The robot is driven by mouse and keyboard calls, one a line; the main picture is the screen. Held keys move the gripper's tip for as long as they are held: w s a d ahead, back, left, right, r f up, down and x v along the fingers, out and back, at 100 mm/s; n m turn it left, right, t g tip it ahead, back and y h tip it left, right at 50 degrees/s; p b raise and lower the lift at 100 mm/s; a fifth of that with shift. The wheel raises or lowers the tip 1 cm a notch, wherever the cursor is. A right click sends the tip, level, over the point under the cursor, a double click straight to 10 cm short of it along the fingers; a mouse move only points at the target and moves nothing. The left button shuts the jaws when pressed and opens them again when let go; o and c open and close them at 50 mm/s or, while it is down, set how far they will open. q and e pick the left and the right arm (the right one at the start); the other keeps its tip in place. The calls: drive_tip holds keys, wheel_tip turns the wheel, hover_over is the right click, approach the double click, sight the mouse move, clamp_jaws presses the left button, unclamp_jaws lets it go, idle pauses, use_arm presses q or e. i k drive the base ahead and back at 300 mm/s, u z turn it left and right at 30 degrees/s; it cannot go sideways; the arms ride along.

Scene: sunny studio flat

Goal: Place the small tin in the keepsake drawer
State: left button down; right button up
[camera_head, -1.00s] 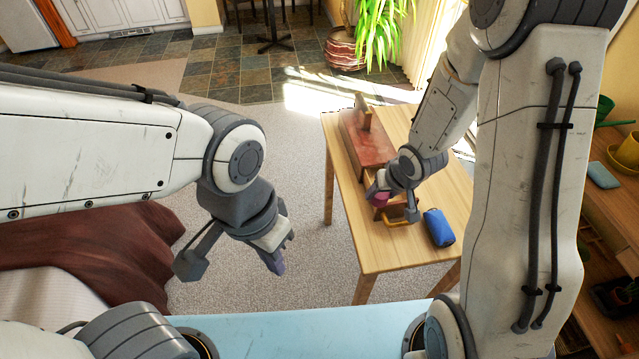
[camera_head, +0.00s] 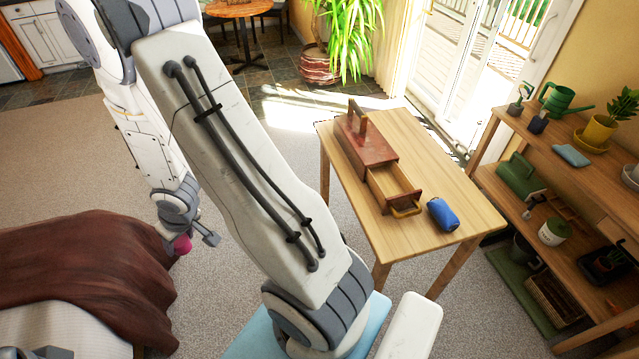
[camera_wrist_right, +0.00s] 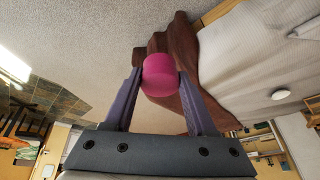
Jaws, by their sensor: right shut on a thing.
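A magenta round tin-like piece (camera_head: 183,245) is held in my right gripper (camera_head: 190,240), left of the table and near the brown blanket. In the right wrist view the same piece (camera_wrist_right: 160,74) sits between the two fingertips, which close on its sides. The wooden box (camera_head: 366,150) with an upright handle stands on the table. Its drawer (camera_head: 408,193) is pulled out toward the table's near edge, and its visible inside looks empty. My right gripper is well away from the drawer. My left gripper is not in view.
A blue pouch-like object (camera_head: 442,214) lies on the table (camera_head: 455,185), right of the drawer. A shelf (camera_head: 485,180) with pots and a watering can stands at the right. A bed with a brown blanket (camera_head: 80,260) is at lower left. Carpet lies between bed and table.

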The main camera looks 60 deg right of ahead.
sight(386, 185)
drive_tip(key=u, duration=0.05)
drive_tip(key=i, duration=1.4)
drive_tip(key=z, duration=2.7)
